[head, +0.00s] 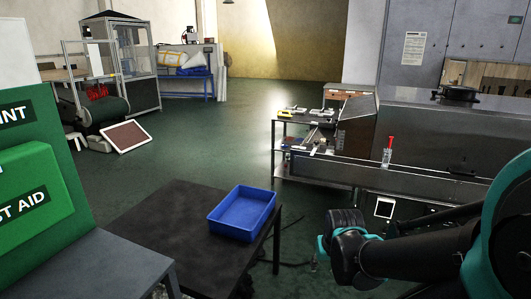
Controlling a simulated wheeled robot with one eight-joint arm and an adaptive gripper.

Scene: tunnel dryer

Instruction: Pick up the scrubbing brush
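I cannot make out a scrubbing brush for certain. Several small tools (322,143) lie on the metal bench at the near end of the dryer, too small to tell apart. One of them is yellow (285,115). My black and teal arm reaches in from the lower right, with a joint just right of the dark table. The fingers of my gripper do not show.
A blue tray (232,232), seemingly empty, stands on the dark table (165,225). A clear bottle with a red top (388,152) stands on the dryer's metal ledge (415,177). Green floor (215,145) is open between.

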